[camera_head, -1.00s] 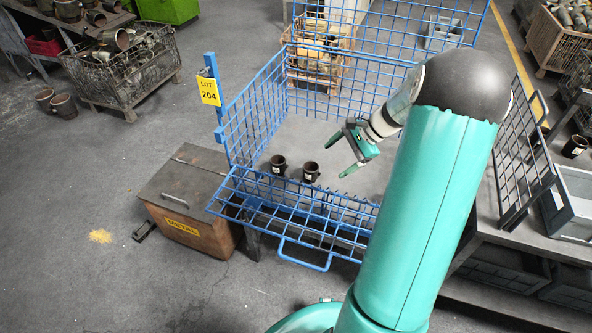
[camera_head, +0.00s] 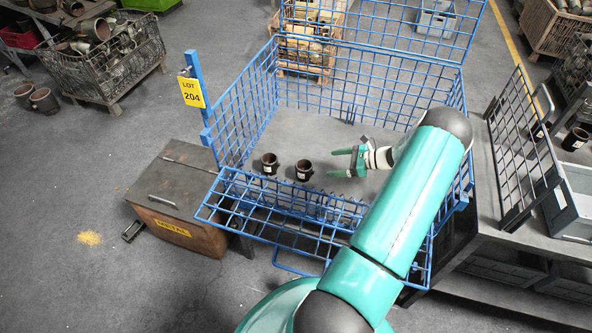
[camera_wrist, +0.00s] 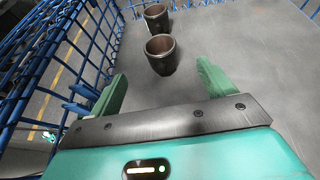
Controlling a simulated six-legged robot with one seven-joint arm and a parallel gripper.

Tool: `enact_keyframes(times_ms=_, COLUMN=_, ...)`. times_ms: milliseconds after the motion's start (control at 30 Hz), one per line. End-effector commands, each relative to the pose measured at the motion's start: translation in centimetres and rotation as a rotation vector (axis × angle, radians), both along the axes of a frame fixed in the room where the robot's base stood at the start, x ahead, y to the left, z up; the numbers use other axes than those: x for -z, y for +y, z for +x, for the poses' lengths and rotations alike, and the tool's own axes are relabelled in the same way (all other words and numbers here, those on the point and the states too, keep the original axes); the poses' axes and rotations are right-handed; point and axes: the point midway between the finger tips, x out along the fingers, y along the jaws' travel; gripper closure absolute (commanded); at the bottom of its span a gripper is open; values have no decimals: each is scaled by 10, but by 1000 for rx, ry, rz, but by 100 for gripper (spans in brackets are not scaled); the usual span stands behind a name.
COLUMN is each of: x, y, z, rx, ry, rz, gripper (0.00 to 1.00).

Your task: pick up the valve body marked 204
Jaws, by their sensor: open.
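Two dark cup-shaped valve bodies stand upright on the grey floor of the blue wire cage: a left one (camera_head: 269,164) and a right one (camera_head: 304,170). Each has a pale label too small to read. A yellow sign (camera_head: 191,92) on the cage's post reads LOT 204. My gripper (camera_head: 335,162) is open and empty inside the cage, right of the right valve body, its fingers pointing left. In the wrist view the nearer valve body (camera_wrist: 162,56) stands just beyond and between the open fingertips (camera_wrist: 160,76), apart from them. The farther one (camera_wrist: 156,18) stands behind it.
The cage's folded front mesh (camera_head: 275,208) lies along its near side, and mesh walls (camera_head: 245,115) rise around the other sides. A brown metal box (camera_head: 178,200) stands left of the cage. A workbench with a grey bin (camera_head: 570,205) is at the right. Cage floor behind the valve bodies is clear.

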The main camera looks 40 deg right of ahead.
Motion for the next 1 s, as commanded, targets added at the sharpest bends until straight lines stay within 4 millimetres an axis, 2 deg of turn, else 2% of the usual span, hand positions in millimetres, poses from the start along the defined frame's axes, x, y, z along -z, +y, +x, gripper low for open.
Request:
enact_keyframes(times_ms=133, x=9, y=10, z=12, rx=5, ry=1, rz=2, gripper=18)
enact_keyframes(times_ms=400, x=28, y=34, z=51, rx=5, ry=2, rz=0, gripper=18)
enact_keyframes(times_ms=667, x=36, y=43, z=69, rx=3, ry=2, rz=0, gripper=18)
enact_keyframes(times_ms=900, x=49, y=59, z=100, rx=0, ry=2, rz=-1, gripper=18)
enact_keyframes(times_ms=1000, x=52, y=63, z=106, rx=2, ry=2, rz=-2, gripper=18)
